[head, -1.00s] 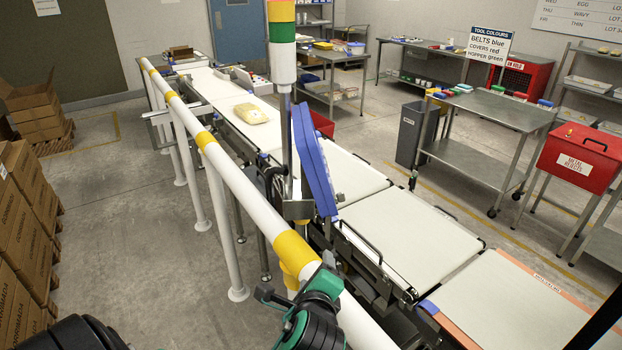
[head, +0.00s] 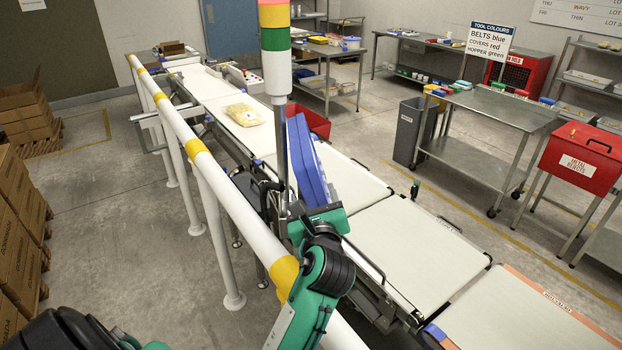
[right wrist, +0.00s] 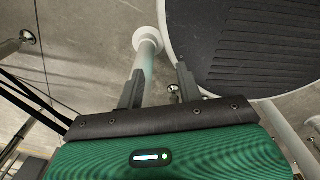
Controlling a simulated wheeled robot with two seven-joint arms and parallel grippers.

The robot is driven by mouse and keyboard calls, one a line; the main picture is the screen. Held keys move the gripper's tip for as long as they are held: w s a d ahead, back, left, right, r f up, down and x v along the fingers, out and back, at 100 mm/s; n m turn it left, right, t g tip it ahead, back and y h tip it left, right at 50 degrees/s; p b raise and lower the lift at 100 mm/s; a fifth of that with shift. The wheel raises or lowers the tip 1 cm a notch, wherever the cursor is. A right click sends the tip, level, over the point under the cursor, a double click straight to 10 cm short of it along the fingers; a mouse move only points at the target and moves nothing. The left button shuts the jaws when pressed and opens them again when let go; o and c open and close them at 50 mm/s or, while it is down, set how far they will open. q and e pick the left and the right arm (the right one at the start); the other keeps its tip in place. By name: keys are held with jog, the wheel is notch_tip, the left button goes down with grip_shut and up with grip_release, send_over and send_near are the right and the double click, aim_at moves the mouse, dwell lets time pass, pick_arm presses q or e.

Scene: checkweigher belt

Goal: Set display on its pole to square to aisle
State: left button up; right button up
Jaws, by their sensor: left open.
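The display (head: 308,165) is a blue panel, seen nearly edge-on in the head view. It is beside the grey pole (head: 282,140) that carries the stack light, next to the belt. My left gripper (head: 300,212) is open at the display's lower edge, close to the pole. My green and black wrist hides part of the display's mount, and I cannot tell whether the fingers touch it. My right gripper (right wrist: 160,88) shows in the right wrist view, with fingers apart and nothing between them, above the floor.
A white rail with yellow bands (head: 218,178) runs along the near side of the belt (head: 400,255). A yellow pack (head: 243,115) lies on the far belt. Cartons (head: 20,235) stand at left. A red metal-rejects box (head: 578,160) and steel tables stand at right.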

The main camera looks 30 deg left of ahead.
aim_at(313, 190)
pick_arm(q)
jog(key=p+x, duration=0.1)
jog(key=x, duration=0.3)
jog(key=shift+w+r, duration=0.1)
jog(key=shift+w+a, duration=0.3)
jog(key=shift+w, duration=0.05)
jog(key=shift+c, duration=1.3)
jog(key=c, duration=1.1)
jog(key=shift+w, duration=0.1)
pick_arm(e)
jog(key=shift+w+a+r, duration=0.2)
jog(key=shift+w+r, duration=0.05)
jog(key=shift+r, duration=0.2)
jog(key=shift+w+a+r, duration=0.2)
jog(key=shift+r, duration=0.2)
